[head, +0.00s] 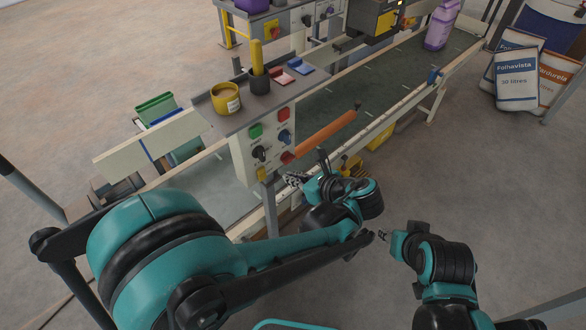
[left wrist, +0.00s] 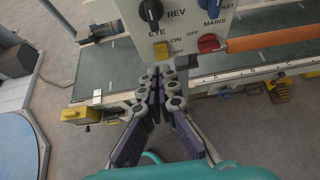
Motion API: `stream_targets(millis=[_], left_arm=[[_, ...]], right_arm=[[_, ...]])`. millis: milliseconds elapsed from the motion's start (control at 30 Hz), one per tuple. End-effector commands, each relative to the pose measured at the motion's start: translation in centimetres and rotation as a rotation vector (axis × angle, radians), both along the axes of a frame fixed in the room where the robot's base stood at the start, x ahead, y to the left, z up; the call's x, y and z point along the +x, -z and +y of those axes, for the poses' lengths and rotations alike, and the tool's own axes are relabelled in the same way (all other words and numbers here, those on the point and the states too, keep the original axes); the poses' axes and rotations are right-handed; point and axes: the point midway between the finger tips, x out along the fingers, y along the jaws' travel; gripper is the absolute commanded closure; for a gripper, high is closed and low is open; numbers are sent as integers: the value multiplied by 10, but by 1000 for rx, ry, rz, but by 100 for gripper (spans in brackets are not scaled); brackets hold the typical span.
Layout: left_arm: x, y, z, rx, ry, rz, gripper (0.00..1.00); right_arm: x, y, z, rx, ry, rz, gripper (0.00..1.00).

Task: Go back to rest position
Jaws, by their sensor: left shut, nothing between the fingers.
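My left gripper (head: 297,179) is just in front of the lower part of the white control panel (head: 248,152) in the head view. In the left wrist view the left gripper (left wrist: 158,92) has its fingers together with nothing between them, below the panel's yellow switch (left wrist: 161,50). A small gap to the panel seems to show, but contact is hard to judge. My right arm comes in from the lower right in the head view; only a small dark tip, perhaps part of my right gripper (head: 383,236), shows at its end, and its fingers cannot be made out.
The panel has several knobs and buttons. An orange bar (head: 326,133) sticks out to its right. A yellow cup (head: 226,98) stands on the shelf above. The conveyor (head: 345,88) runs behind, with a purple container (head: 440,28) on it. Sacks (head: 516,80) stand at right.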

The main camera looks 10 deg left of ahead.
Motion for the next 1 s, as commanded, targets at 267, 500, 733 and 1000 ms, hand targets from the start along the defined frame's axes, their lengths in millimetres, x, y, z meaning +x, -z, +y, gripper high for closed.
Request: stream_targets(millis=[267, 500, 733, 1000], left_arm=[[-1, 0, 4, -21, -12, -7, 100], [-27, 1, 53, -420, -285, -173, 100], [-80, 6, 88, -1034, -835, -470, 100], [-122, 4, 94, -1576, -1460, -769, 100]], right_arm=[[0, 0, 0, 0, 0, 0, 60], [0, 3, 0, 0, 0, 0, 60], [0, 7, 0, 0, 0, 0, 60], [0, 9, 0, 0, 0, 0, 60]])
